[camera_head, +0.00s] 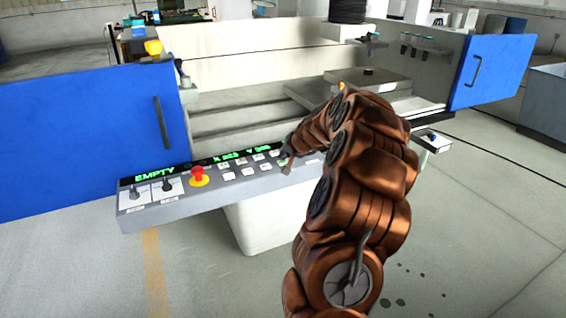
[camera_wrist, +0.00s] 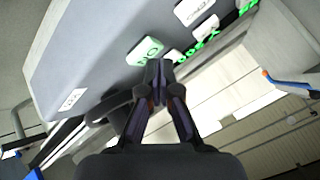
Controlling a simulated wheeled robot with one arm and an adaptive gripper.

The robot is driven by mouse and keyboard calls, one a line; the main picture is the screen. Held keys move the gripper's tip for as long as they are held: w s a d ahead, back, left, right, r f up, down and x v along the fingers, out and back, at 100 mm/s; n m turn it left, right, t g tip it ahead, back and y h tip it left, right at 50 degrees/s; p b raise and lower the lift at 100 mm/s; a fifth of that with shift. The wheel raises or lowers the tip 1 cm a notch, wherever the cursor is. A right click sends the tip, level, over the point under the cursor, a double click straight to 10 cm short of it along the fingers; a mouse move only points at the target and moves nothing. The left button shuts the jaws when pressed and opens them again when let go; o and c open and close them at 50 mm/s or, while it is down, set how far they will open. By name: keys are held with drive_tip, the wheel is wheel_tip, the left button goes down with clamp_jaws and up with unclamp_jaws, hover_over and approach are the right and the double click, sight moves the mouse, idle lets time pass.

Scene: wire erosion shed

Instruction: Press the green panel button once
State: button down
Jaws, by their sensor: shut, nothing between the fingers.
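The green panel button (camera_wrist: 145,51) shows in the wrist view as a green-lit square with a white rim on the grey control panel (camera_wrist: 95,50). In the head view a bit of green (camera_head: 283,161) shows beside my fingertips on the panel (camera_head: 235,185), mostly hidden. My gripper (camera_wrist: 159,67) is shut and empty. Its fingertips are just at the button's lower right edge in the wrist view. I cannot tell whether they touch the button or hover above it. In the head view my gripper (camera_head: 287,167) is over the right part of the panel.
A red emergency stop (camera_head: 198,174) on a yellow base, two dark knobs (camera_head: 167,184) and several white buttons (camera_head: 228,176) share the panel. Its display (camera_head: 155,175) reads EMPTY. Blue doors (camera_head: 80,135) flank the machine. The floor in front (camera_head: 200,270) is clear.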

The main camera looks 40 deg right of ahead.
sight(284, 162)
drive_tip(key=shift+f, duration=0.4)
idle(0.5)
drive_tip(key=shift+r, duration=0.85)
drive_tip(key=shift+r+p, duration=1.3)
drive_tip(key=shift+r, duration=1.15)
